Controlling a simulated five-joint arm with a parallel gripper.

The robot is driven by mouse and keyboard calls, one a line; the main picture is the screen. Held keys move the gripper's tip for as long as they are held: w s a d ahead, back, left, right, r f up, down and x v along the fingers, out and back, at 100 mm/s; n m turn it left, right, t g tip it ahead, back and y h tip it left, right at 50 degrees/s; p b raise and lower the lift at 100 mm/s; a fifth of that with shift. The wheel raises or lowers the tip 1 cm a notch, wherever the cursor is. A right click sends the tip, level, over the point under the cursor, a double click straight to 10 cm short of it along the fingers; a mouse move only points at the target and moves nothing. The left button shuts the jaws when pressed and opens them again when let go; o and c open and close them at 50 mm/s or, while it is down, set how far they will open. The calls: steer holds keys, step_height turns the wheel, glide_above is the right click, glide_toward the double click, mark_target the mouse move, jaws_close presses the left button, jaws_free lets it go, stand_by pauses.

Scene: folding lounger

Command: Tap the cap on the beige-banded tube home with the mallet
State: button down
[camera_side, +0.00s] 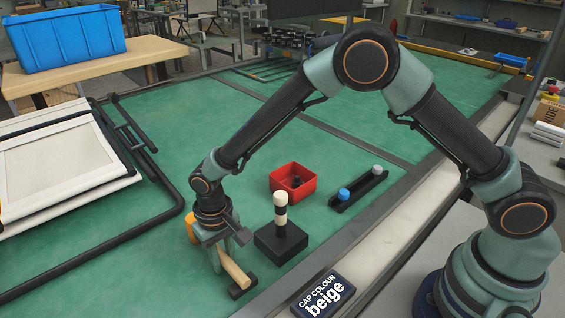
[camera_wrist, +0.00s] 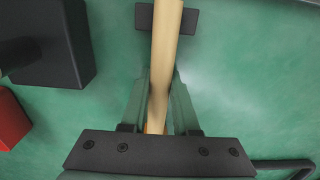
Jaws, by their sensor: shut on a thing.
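My gripper (camera_side: 230,256) is shut on the wooden handle of the mallet (camera_side: 236,271), near the front edge of the bench. The mallet's dark head (camera_side: 243,289) is low, at or close to the green surface; contact is unclear. In the wrist view the handle (camera_wrist: 165,60) runs between my fingers (camera_wrist: 160,95) to the dark head (camera_wrist: 186,20). The beige-banded tube (camera_side: 280,220) stands upright in a black block (camera_side: 267,244), right of my gripper. A beige cap (camera_side: 281,199) sits on its top; how far it is seated is unclear.
A red bin (camera_side: 307,185) with dark items stands behind the block. A black rack (camera_side: 366,190) to its right holds a blue and a grey cap. A sign (camera_side: 324,297) reads "CAP COLOUR beige". The lounger frame (camera_side: 170,185) lies at left. Green surface between is clear.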

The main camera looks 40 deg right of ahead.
mark_target(223, 255)
steer(key=shift+r, duration=0.1)
steer(key=shift+r, duration=2.95)
steer(key=shift+d+r, duration=0.1)
steer(key=shift+r, duration=0.25)
steer(key=s+d+r, duration=0.6)
steer(key=s+r, duration=0.1)
steer(key=r, duration=0.3)
steer(key=s+d+r, duration=0.6)
steer(key=s+r, duration=0.1)
steer(key=r, duration=0.3)
steer(key=shift+s+d, duration=0.15)
steer(key=shift+d, duration=0.25)
